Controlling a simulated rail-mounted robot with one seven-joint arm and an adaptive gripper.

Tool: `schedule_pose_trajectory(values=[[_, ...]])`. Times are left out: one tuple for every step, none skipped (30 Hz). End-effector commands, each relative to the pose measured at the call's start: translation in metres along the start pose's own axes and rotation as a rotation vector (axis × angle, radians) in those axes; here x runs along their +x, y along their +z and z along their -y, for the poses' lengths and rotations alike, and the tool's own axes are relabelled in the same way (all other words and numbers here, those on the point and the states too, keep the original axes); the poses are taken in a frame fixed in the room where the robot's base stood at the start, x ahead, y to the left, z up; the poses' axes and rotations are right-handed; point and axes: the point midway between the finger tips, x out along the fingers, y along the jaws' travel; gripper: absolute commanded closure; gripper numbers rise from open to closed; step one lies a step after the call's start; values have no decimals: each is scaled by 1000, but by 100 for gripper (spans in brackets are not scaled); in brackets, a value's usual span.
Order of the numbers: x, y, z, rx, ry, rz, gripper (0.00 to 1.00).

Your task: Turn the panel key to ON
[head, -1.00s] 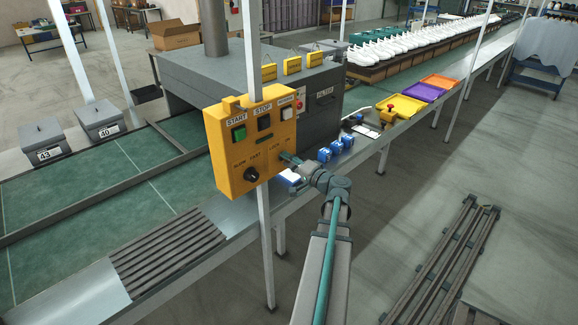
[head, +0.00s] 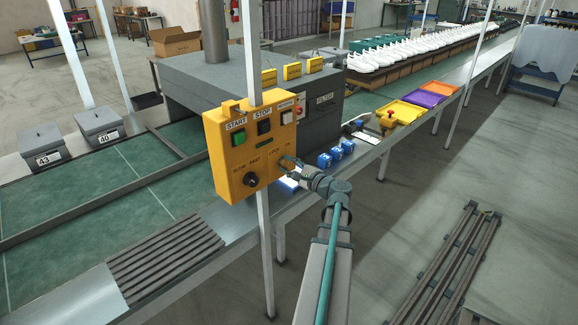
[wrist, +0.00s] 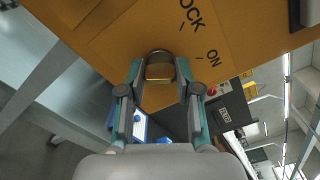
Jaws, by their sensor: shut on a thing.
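The yellow control panel (head: 228,190) hangs on a post at the centre of the head view. Its lower right carries the LOCK and ON marks, which show large in the wrist view on the panel face (wrist: 120,30). The key (wrist: 160,70) shows as a rounded metal bow at the panel face, between my fingertips. My gripper (wrist: 160,62) is shut on it, one finger on each side. In the head view my gripper (head: 289,163) meets the panel's right side and hides the key. I cannot tell which mark the key points to.
The panel also bears a green START button (head: 238,139), a black STOP button (head: 264,127) and a black speed knob (head: 250,180). Blue pieces (head: 336,154) sit on the line behind my gripper. A yellow tray (head: 402,113) lies further along. Floor to the right has a rack (head: 450,260).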

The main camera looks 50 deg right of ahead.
Motion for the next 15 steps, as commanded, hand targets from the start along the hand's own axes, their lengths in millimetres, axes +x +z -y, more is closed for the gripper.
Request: schedule_pose_trajectory(values=[[0, 0, 0, 17, 1, 0, 100], [0, 0, 0, 26, 1, 0, 100], [0, 0, 0, 37, 1, 0, 100], [0, 0, 0, 45, 1, 0, 100], [0, 0, 0, 51, 1, 0, 100], [0, 0, 0, 57, 1, 0, 100], [0, 0, 0, 61, 1, 0, 100], [0, 0, 0, 64, 1, 0, 100], [0, 0, 0, 67, 1, 0, 100], [0, 0, 0, 69, 1, 0, 100], [0, 0, 0, 71, 1, 0, 100], [0, 0, 0, 72, 1, 0, 100], [0, 0, 0, 72, 1, 0, 100], [0, 0, 0, 72, 1, 0, 100], [0, 0, 0, 72, 1, 0, 100]])
